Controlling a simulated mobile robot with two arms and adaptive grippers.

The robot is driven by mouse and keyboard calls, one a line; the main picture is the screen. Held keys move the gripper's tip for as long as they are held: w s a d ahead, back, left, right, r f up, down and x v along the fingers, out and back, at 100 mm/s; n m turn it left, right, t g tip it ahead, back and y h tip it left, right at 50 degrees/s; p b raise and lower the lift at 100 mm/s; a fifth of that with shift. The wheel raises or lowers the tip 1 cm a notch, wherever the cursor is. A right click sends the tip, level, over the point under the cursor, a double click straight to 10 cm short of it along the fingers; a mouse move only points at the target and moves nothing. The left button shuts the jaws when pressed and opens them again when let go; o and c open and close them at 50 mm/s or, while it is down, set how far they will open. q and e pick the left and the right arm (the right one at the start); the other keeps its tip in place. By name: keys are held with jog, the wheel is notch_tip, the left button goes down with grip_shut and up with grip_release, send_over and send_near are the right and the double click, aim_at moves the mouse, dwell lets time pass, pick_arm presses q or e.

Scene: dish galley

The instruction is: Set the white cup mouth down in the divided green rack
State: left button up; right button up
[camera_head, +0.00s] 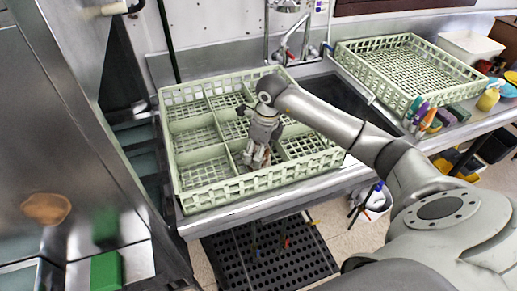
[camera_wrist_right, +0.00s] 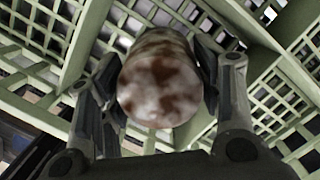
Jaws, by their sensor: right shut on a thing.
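The white cup (camera_wrist_right: 160,85), mottled with brown stains, is between the fingers of my right gripper (camera_head: 258,157), which is shut on it. In the right wrist view its round closed end faces the camera, and its mouth points away and is hidden. The divided green rack (camera_head: 180,140) sits on the steel counter in the head view. My right gripper points down into a front middle compartment of it. In the head view the gripper mostly covers the cup. I cannot tell whether the cup touches the rack floor. My left gripper is not in view.
Pale green dividers (camera_wrist_right: 88,40) rise close beside the fingers. The other compartments look empty. A faucet (camera_head: 292,45) stands behind the rack. A second green rack (camera_head: 400,65) without dividers, a white tub (camera_head: 470,47) and several brushes (camera_head: 420,115) are at the right.

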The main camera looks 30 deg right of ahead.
jog(key=shift+f, duration=0.25)
jog(key=o, duration=1)
jog(key=shift+r, duration=0.1)
jog(key=shift+o, duration=0.2)
jog(key=shift+r, duration=0.55)
jog(key=r+b, duration=0.1)
jog(key=r, duration=0.2)
jog(key=s+r+b, duration=0.1)
jog(key=r, duration=0.2)
jog(key=r+b, duration=0.1)
jog(key=r, duration=0.2)
jog(key=shift+s+d+r, duration=0.15)
jog(key=shift+d+r, duration=0.15)
jog(key=shift+d, duration=0.1)
jog(key=shift+s+d+r, duration=0.1)
jog(key=shift+s+r, duration=0.05)
jog(key=shift+r, duration=0.6)
